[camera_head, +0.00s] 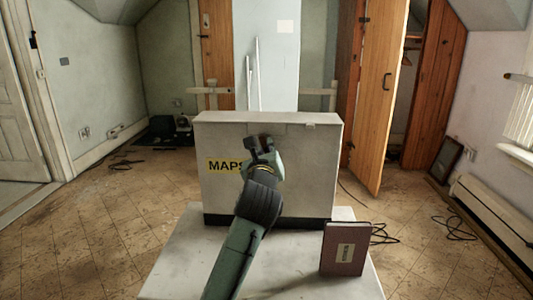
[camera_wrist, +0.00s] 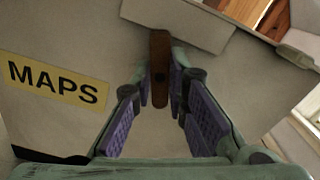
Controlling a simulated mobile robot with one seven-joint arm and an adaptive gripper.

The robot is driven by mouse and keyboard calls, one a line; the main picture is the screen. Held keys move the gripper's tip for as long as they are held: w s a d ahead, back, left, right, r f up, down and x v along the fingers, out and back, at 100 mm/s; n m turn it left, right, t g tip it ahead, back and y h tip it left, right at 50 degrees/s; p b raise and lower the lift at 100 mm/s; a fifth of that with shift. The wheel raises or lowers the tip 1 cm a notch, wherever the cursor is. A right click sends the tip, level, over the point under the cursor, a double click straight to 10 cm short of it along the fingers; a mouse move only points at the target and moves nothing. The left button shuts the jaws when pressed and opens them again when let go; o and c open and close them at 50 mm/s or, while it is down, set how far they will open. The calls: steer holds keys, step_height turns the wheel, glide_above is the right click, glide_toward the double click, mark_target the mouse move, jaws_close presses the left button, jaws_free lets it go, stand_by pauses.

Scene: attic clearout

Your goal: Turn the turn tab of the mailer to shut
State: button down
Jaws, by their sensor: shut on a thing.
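The mailer (camera_head: 300,165) is a large pale upright case with a yellow MAPS label (camera_head: 222,166), standing on a low white table. In the wrist view the label (camera_wrist: 55,84) is at left. My gripper (camera_wrist: 161,88) is shut on the turn tab, a finger on each side. In the head view my gripper (camera_head: 260,145) hides the tab, before the case's upper middle.
A dark red book (camera_head: 344,249) stands upright on the table (camera_head: 190,255) at the right front. Cables (camera_head: 455,222) lie on the floor at right. A wooden door (camera_head: 377,95) stands open behind. Floor on the left is mostly clear.

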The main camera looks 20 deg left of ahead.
stand_by(0.3)
steer(key=shift+m+b, duration=0.55)
steer(key=shift+m, duration=0.95)
steer(key=c, duration=2)
jaws_free()
steer(key=shift+m, duration=0.3)
steer(key=shift+c, duration=0.2)
steer(key=o, duration=0.6)
steer(key=shift+c, duration=0.2)
steer(key=b+v, duration=0.2)
steer(key=v, duration=0.6)
